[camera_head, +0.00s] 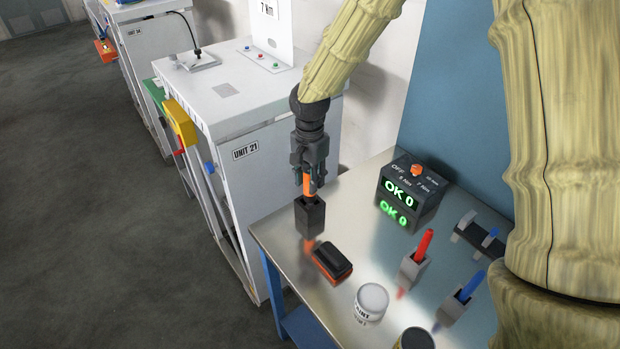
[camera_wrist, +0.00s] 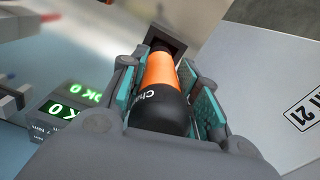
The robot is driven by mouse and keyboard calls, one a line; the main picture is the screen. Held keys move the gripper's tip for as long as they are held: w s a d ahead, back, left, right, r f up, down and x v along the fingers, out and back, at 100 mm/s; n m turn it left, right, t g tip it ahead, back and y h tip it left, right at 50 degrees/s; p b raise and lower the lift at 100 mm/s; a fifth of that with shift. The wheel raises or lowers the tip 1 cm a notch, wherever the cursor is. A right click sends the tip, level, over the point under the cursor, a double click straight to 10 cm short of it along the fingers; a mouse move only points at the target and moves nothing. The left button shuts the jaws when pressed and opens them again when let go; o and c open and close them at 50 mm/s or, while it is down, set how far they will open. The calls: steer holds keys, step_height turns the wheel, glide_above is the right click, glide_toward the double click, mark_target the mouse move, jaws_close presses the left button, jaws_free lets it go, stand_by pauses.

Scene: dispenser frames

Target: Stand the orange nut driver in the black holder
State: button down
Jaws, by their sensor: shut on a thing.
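The orange nut driver (camera_head: 309,185) is upright in my gripper (camera_head: 310,182), with the black holder (camera_head: 310,216) directly below it. In the wrist view the driver (camera_wrist: 160,75) has a black end toward the camera and an orange body between the green-padded fingers of my gripper (camera_wrist: 168,85). Its far end meets the opening of the black holder (camera_wrist: 167,42). The lower end is hidden, so I cannot tell how deep it sits. The holder stands at the left end of the metal table (camera_head: 350,215).
An orange-and-black block (camera_head: 331,261) lies just in front of the holder. A torque box (camera_head: 411,195) showing "OK 0" stands behind right. A red driver (camera_head: 423,246) and a blue driver (camera_head: 471,286) stand in grey holders. A white paint can (camera_head: 371,302) is nearer.

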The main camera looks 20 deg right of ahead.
steer(key=shift+f, duration=0.65)
steer(key=c, duration=1.1)
jaws_free()
steer(key=shift+r, duration=0.2)
steer(key=shift+r+b, duration=1.95)
steer(key=shift+r, duration=4)
